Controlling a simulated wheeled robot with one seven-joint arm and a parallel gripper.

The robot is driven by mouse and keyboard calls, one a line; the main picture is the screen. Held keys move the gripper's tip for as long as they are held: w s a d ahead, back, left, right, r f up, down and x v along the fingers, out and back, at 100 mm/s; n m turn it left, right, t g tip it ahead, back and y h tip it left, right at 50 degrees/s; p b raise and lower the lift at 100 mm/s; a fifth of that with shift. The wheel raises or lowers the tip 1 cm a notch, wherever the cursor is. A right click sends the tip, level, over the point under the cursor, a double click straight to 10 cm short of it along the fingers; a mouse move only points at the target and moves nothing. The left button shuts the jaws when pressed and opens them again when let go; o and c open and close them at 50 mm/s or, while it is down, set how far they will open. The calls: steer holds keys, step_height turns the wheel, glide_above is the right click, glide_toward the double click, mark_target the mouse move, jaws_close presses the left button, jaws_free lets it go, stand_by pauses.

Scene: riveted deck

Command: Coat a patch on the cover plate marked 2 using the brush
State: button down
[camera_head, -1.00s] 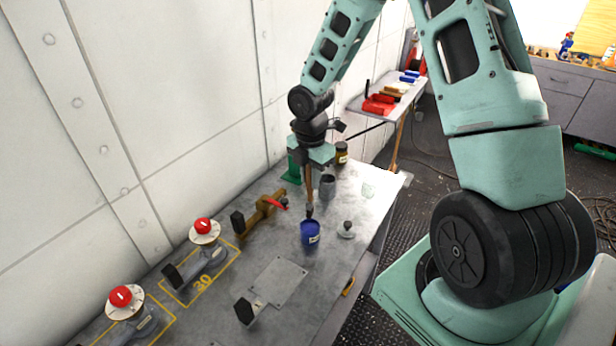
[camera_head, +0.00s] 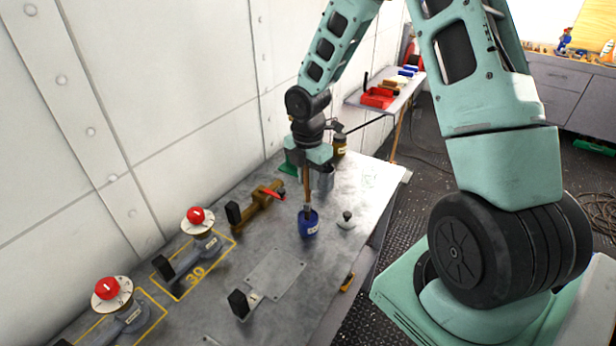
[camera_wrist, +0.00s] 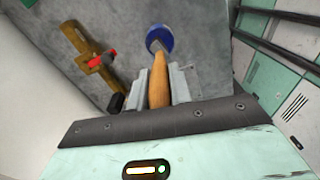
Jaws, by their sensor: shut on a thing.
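My gripper (camera_head: 308,168) is shut on the wooden handle of a brush (camera_head: 307,190), which points down. The brush's handle also fills the middle of the wrist view (camera_wrist: 158,82). The brush's lower end is at the mouth of a blue pot (camera_head: 309,226) with a white label, and its bristles are hidden in it. The blue pot also shows in the wrist view (camera_wrist: 160,37). A flat grey cover plate (camera_head: 277,270) with corner fasteners lies on the bench nearer the camera, beside a black-ended bracket (camera_head: 241,303) with a small tag. I cannot read its number.
A brown valve with red lever (camera_head: 262,200) stands left of the pot. A small knobbed lid (camera_head: 346,220) lies at its right. Red-knobbed devices (camera_head: 197,220) line the wall.

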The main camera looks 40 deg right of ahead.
steer(key=shift+f, duration=0.6)
stand_by(1.9)
steer(key=shift+s, duration=0.1)
step_height(320, 180, up, 7)
steer(key=p, duration=0.7)
steer(key=shift+r, duration=0.1)
stand_by(0.8)
